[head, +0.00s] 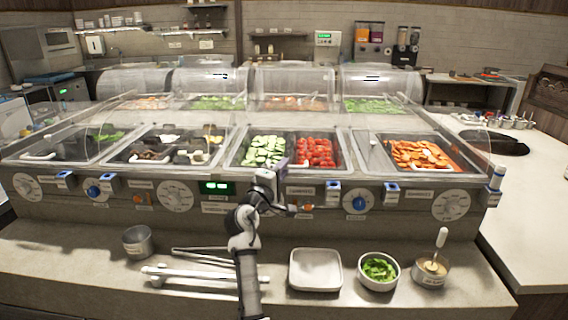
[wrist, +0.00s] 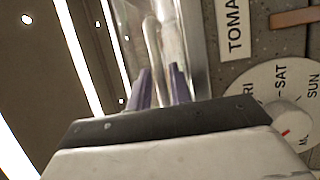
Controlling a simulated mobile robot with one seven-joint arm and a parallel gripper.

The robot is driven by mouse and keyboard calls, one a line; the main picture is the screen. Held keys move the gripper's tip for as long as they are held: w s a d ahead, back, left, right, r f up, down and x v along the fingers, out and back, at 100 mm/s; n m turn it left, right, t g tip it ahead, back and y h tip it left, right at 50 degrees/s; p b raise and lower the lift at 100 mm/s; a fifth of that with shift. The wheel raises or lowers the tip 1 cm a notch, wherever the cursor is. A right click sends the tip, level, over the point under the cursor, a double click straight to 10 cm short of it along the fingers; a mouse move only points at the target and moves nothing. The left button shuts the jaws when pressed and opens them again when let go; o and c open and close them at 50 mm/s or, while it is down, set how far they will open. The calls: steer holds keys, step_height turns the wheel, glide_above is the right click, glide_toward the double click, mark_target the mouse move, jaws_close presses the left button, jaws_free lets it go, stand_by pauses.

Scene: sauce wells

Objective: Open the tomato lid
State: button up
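The tomato well holds red tomatoes (head: 315,152) beside sliced cucumber (head: 264,151), in the middle of the counter. Clear covering spans these wells; its edges are hard to make out in the head view. My gripper (head: 281,167) is at the front edge of this bay, just left of the tomatoes. In the wrist view its two purple fingers (wrist: 162,86) stand apart with a gap between them. A pale, blurred upright bar (wrist: 153,42) shows beyond the fingertips, in front of clear material. I cannot tell whether the fingers touch it. A label reading "TOMA" (wrist: 235,25) is at right.
A dial with day names (wrist: 265,100) is close on the right in the wrist view. On the front ledge are a metal cup (head: 138,242), white tongs (head: 200,277), a white square dish (head: 315,270), a bowl of greens (head: 379,270) and a sauce pot (head: 430,272).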

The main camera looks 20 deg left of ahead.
steer(key=shift+w+r, duration=0.1)
steer(key=shift+w, duration=0.5)
jaws_close()
steer(key=shift+r, duration=0.1)
